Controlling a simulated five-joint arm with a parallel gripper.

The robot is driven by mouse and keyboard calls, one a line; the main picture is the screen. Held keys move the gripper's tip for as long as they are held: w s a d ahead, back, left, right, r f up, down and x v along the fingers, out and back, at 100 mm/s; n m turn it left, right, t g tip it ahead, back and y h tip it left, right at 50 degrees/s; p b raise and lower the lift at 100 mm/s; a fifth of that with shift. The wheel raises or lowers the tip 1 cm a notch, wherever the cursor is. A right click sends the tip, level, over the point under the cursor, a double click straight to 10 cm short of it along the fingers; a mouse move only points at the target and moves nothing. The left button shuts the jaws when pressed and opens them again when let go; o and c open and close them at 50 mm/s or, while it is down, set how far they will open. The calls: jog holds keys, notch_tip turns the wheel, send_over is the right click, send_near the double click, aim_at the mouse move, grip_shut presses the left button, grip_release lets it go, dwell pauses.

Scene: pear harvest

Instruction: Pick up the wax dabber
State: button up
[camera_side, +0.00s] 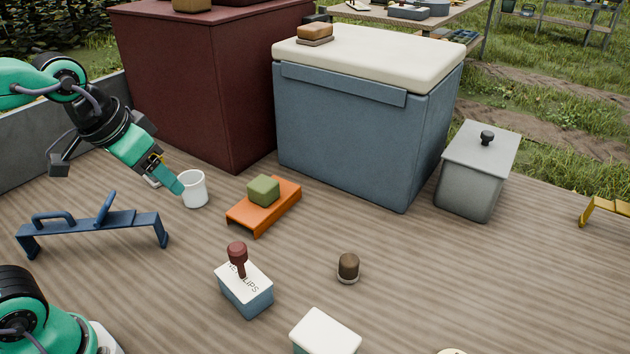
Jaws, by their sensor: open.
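I cannot tell for sure which thing is the wax dabber. A short brown cylinder with a pale base (348,266) stands upright on the wooden deck at the centre right. A dark red knobbed handle (237,254) stands on a white-topped blue box (246,298) marked with partly hidden lettering. My gripper (167,184) is open at the left, pointing down and right, beside a white cup (194,189). It appears to hold nothing; whether it touches the cup is unclear. Both candidates stand well to the right of it and nearer the camera.
A green block (264,190) sits on an orange stand (250,217), between my gripper and the brown cylinder. A blue metal bench-like stand (95,221) is at the left. A blue cooler (345,130), dark red chest (205,80) and grey lidded bin (475,180) stand behind. The right deck is mostly clear.

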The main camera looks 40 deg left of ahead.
jog(key=w+d+m+g, duration=0.1)
jog(key=w+d, duration=0.4)
jog(key=w, duration=0.3)
jog(key=m+g, duration=0.3)
jog(key=g, duration=0.1)
send_over(350, 260)
notch_tip(350, 260, down, 16)
jog(key=shift+s+r, duration=0.15)
jog(key=shift+r, duration=0.05)
jog(key=shift+d+f, duration=0.2)
jog(key=shift+f, duration=0.05)
jog(key=shift+a+f, duration=0.15)
jog(key=shift+f, duration=1.8)
jog(key=shift+a+f, duration=0.1)
jog(key=shift+f, duration=1.85)
jog(key=c, duration=1.1)
